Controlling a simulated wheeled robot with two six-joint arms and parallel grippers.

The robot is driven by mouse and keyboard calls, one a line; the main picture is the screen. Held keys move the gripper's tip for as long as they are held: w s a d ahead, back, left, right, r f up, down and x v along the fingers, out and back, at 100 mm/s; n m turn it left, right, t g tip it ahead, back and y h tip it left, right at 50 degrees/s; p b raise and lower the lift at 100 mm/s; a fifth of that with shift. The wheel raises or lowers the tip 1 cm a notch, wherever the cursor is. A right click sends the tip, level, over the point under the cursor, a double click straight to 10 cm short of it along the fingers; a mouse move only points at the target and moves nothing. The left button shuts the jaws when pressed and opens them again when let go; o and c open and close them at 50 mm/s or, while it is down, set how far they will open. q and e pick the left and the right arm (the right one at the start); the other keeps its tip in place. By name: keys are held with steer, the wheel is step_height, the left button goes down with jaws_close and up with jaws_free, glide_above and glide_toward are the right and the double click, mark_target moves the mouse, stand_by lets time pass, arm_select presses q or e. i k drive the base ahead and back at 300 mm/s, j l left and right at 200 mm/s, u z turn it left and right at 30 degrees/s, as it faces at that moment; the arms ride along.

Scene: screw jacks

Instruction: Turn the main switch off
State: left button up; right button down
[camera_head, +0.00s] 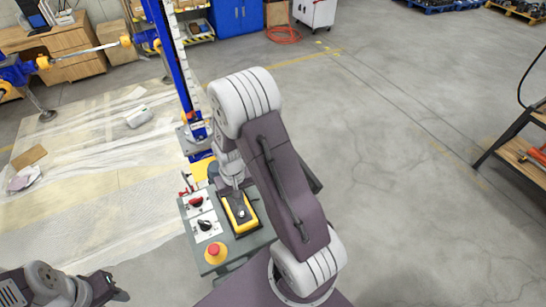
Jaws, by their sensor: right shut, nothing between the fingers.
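The control box (190,232) stands in front of me, with a red rotary knob (196,202) on a pale plate, which looks like the main switch. Below it are a black rotary knob (205,225) and a red mushroom button (214,249) on a yellow base. My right arm reaches over the box, and my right gripper (236,188) points down, shut and empty, to the right of the red knob and apart from it in the picture. The exact knob angle is too small to read. My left gripper (112,292) is low at the left, away from the box; its jaws are unclear.
A yellow and black device (240,213) lies on the box's right side, just below my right gripper. A blue screw-jack column (185,75) rises behind the box. Plastic sheeting (90,190) covers the floor at left. The floor at right is clear up to a workbench (520,150).

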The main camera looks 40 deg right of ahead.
mark_target(197, 202)
steer(key=z, duration=1.5)
steer(key=k+j, duration=0.4)
